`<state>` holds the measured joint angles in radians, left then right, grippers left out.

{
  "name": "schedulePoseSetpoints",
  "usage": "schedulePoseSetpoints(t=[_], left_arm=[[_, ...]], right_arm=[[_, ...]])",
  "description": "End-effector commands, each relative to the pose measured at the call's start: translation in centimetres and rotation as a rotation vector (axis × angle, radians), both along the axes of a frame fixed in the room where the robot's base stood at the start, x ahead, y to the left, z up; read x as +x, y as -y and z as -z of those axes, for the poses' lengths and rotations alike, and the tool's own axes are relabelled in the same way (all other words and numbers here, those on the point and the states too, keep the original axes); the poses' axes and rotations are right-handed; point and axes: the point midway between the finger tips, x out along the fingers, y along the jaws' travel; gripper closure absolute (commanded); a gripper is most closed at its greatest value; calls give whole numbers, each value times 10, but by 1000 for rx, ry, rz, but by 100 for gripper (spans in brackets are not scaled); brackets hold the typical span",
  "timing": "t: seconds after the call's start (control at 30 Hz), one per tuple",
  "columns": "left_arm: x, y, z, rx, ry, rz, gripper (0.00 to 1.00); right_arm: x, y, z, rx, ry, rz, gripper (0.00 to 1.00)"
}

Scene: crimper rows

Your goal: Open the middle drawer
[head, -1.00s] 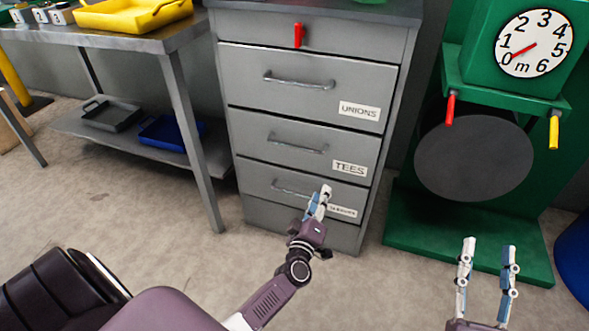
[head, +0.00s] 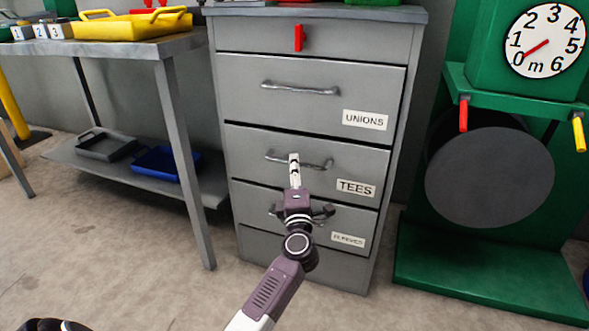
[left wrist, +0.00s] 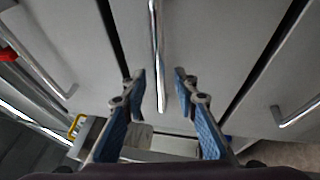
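The grey cabinet's middle drawer (head: 250,143), labelled TEES (head: 356,188), is shut. Its bar handle (head: 318,165) is partly hidden behind my left gripper (head: 294,160). In the left wrist view the left gripper (left wrist: 160,76) is open, with blue-padded fingers on either side of the handle (left wrist: 156,40). A gap shows between the handle and each finger. My right gripper is in neither current view.
The UNIONS drawer (head: 290,70) above and the bottom drawer (head: 250,197) below are shut. A metal bench (head: 130,48) with a yellow tray (head: 120,27) stands left. A green stand (head: 420,255) with a dial (head: 546,40) stands right. Floor in front shows free room.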

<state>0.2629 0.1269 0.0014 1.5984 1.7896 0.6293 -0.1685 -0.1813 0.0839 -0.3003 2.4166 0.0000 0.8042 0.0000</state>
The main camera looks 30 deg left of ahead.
Motion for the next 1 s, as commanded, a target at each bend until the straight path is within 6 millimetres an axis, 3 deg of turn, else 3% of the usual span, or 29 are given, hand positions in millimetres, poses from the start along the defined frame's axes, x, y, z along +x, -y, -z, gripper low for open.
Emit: schedulePoseSetpoints(t=[0.2,0.47,0.73,1.0], left_arm=[[15,-11,-3,1,0,0,73],[17,-12,-4,1,-1,0,73],[17,-12,-4,1,-1,1,99],[17,-12,-3,0,-1,1,100]], right_arm=[[0,-1,-2,-2,24,1,60],[0,-1,-4,-3,25,1,60],[0,-1,-4,-3,25,1,60],[0,-1,-4,-3,24,1,60]])
